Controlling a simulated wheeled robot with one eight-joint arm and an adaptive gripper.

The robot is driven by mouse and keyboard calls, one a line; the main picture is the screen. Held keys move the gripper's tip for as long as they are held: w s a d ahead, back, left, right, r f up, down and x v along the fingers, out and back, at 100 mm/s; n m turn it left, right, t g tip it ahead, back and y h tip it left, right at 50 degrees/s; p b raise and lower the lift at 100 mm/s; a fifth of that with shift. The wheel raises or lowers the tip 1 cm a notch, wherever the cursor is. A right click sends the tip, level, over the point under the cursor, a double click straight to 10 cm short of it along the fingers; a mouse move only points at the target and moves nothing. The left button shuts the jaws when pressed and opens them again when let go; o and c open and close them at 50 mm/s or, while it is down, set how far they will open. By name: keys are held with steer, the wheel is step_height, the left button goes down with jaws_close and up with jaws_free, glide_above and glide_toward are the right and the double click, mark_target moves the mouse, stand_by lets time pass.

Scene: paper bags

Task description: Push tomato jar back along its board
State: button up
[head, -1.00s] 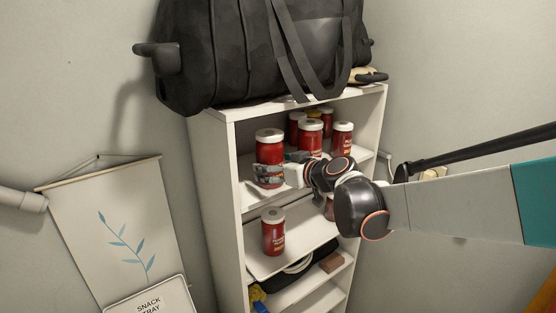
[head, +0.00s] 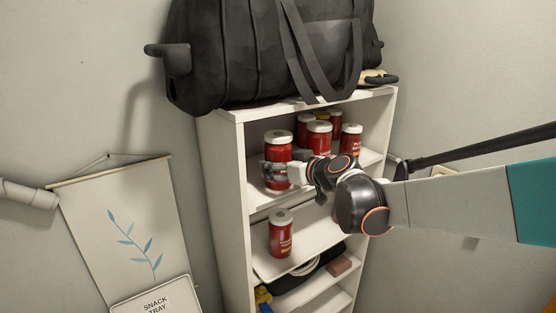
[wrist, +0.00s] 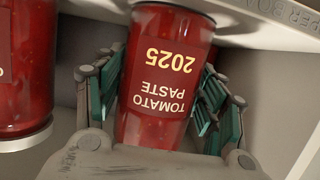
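A red tomato jar (head: 278,147) with a white lid stands upright at the front left of the upper board (head: 262,201). My gripper (head: 275,169) is across its lower front in the head view and hides part of its label. In the wrist view the jar (wrist: 158,75) reads "TOMATO PASTE 2025", upside down in the picture. My gripper's (wrist: 160,100) teal-padded fingers lie along both sides of it and look shut on it. The lid end is hard to make out there.
Several red jars (head: 319,137) stand behind and to the right on the same board. Another jar (head: 280,236) stands on the board below. The white side wall (head: 225,190) is close on the left. A black bag (head: 250,55) sits on top.

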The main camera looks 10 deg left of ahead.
steer(key=shift+w+a, duration=0.1)
steer(key=shift+w+a+b, duration=0.3)
steer(key=shift+w+a, duration=1.5)
steer(key=shift+a, duration=0.25)
steer(key=shift+w+a+b, duration=0.3)
steer(key=shift+w+a, duration=1.5)
steer(key=shift+a, duration=0.2)
steer(key=o, duration=0.6)
steer(key=shift+c, duration=0.2)
steer(key=shift+o, duration=0.6)
steer(key=o, duration=0.6)
steer(key=shift+c, duration=0.2)
